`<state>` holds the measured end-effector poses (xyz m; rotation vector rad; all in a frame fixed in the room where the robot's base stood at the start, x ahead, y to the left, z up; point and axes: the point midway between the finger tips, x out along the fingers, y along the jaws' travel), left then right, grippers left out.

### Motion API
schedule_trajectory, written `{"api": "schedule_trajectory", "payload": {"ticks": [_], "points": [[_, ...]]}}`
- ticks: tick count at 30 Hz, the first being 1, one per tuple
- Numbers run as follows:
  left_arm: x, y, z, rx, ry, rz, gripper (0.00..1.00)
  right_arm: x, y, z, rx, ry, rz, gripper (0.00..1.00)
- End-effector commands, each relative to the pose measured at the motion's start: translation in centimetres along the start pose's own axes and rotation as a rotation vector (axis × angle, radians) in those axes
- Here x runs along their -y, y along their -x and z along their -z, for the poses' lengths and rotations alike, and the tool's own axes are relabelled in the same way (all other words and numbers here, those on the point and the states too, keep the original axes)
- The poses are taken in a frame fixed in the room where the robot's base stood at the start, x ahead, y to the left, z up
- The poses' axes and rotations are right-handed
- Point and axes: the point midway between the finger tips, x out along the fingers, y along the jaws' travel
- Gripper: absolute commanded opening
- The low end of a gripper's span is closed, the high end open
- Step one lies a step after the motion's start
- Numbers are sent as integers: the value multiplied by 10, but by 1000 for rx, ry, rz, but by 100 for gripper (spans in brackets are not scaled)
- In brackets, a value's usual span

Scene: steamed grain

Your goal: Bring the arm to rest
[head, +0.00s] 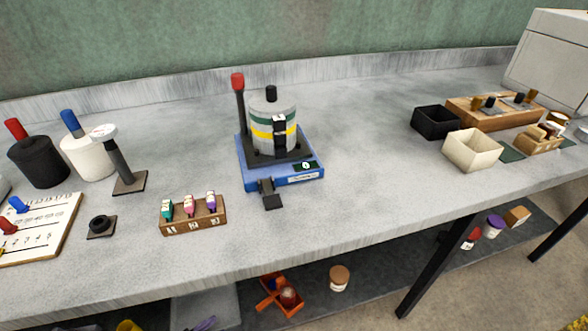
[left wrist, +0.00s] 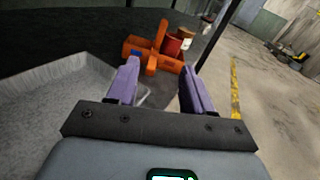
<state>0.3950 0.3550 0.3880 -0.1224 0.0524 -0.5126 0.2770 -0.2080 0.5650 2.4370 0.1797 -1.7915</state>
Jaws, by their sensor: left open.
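My left gripper (left wrist: 158,88) shows in the left wrist view with its two purple fingers spread wide apart. It is open and nothing is between the fingers. Beyond the fingertips, apart from them, is an orange caddy (left wrist: 152,52) with a red container (left wrist: 173,46) beside it. The same orange caddy (head: 280,294) shows under the bench in the head view. No gripper stands over the bench top in the head view, and my right gripper is in neither view.
A grey tray (left wrist: 45,88) lies left of the left gripper. Open floor (left wrist: 275,85) is on the right, past a dark table leg (left wrist: 217,35). On the bench (head: 370,165) stand a blue-based device (head: 285,180), a small vial rack (head: 194,222) and open boxes (head: 472,150).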

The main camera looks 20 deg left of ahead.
Motion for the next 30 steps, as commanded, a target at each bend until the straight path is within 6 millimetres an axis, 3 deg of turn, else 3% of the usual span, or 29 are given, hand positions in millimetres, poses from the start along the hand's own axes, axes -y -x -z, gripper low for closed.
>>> {"api": "schedule_trajectory", "payload": {"ticks": [1,8,14,18,22,26,30], "points": [[7,-7,-10,-2,70,-30,51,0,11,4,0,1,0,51],[30,-38,-31,-17,421,-186,51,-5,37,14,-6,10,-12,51],[62,-66,-65,-25,850,-367,51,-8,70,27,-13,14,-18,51],[98,-82,-111,-20,1291,-562,51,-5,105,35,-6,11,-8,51],[131,-84,-163,7,1696,-776,51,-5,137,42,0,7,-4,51],[162,-70,-224,67,2046,-1015,51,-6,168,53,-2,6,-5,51],[188,-41,-289,181,2323,-1286,51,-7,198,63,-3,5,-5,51]]}}
